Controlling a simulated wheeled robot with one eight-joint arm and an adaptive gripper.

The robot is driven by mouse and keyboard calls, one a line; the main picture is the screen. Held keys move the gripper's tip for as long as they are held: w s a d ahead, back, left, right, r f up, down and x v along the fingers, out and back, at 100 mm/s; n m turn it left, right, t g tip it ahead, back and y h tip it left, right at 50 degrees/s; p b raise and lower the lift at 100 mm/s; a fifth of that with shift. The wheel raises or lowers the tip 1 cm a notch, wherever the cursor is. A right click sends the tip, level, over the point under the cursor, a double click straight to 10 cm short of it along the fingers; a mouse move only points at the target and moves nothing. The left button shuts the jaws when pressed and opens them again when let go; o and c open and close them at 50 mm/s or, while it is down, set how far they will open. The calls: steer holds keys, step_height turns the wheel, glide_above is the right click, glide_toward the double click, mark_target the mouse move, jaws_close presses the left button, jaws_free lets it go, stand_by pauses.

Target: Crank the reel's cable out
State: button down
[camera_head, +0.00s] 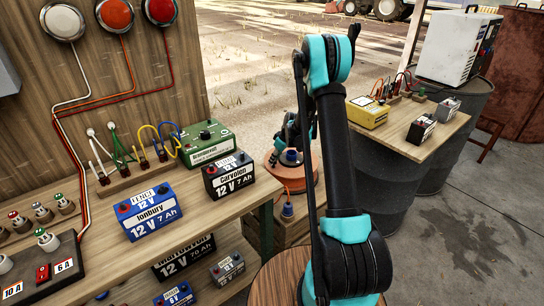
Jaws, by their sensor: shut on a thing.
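The orange reel (276,170) lies on a wooden crate in the gap between the two tables, partly hidden by my arm. A dark blue crank knob (290,157) stands up on it. My gripper (289,146) reaches down from above the reel and is shut on the crank knob; its far side is behind my arm. An orange cable (287,190) comes off the reel's front and hangs down a short way to a blue plug (287,209).
The left bench holds a blue battery (150,212), a black battery (228,177) and a green box (207,143). More batteries sit on a shelf below. A small table (440,133) on a dark drum stands to the right. Concrete floor is clear at lower right.

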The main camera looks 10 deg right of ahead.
steer(key=s+d+n, duration=0.1)
steer(key=n, duration=0.1)
steer(key=s+d+n+g, duration=0.1)
steer(key=shift+s+d+n+y, duration=0.15)
steer(key=shift+s+n+y, duration=0.2)
steer(key=shift+n+y, duration=0.05)
steer(key=d+n, duration=0.1)
steer(key=s+d+n+g, duration=0.1)
steer(key=shift+s+n, duration=0.25)
steer(key=shift+n, duration=0.15)
steer(key=d+n, duration=0.1)
steer(key=s+d+n+g, duration=0.1)
steer(key=n, duration=0.1)
steer(key=shift+d+g, duration=0.3)
steer(key=shift+d, duration=0.05)
steer(key=shift+s+d+n+g, duration=0.1)
steer(key=shift+d+n+g, duration=0.4)
steer(key=shift+d+n, duration=0.75)
steer(key=shift+a, duration=0.1)
steer(key=c, duration=1.2)
jaws_free()
steer(key=v, duration=1.2)
